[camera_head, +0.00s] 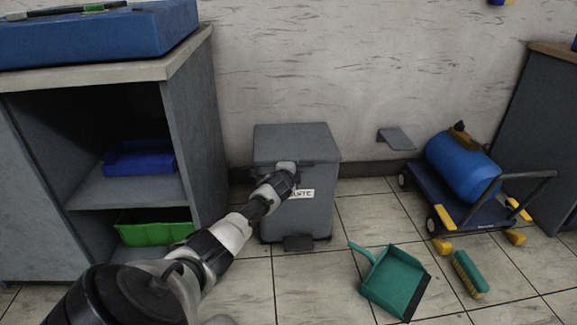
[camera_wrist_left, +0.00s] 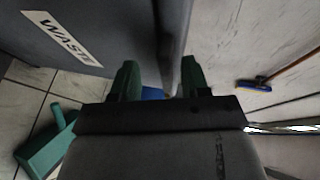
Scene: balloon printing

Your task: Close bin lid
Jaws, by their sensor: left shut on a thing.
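The grey bin (camera_head: 318,215) with a WASTE label stands on the floor against the wall. Its grey lid (camera_head: 290,138) lies over the top, flat or nearly so; I cannot tell whether a small gap is left. My left gripper (camera_head: 290,172) is at the front upper edge of the bin. In the left wrist view its two green fingers (camera_wrist_left: 158,78) stand either side of the lid's edge (camera_wrist_left: 172,45), shut on it. The bin's front with the label (camera_wrist_left: 60,38) shows on the left there. The fingertips are mostly hidden in the head view. My right gripper is not in view.
A green dustpan (camera_head: 395,281) and a brush (camera_head: 470,274) lie on the tiles right of the bin. A cart (camera_head: 468,212) carrying a blue tank (camera_head: 461,166) stands further right. An open cabinet (camera_head: 190,130) is close on the left. A broom (camera_wrist_left: 255,86) shows in the wrist view.

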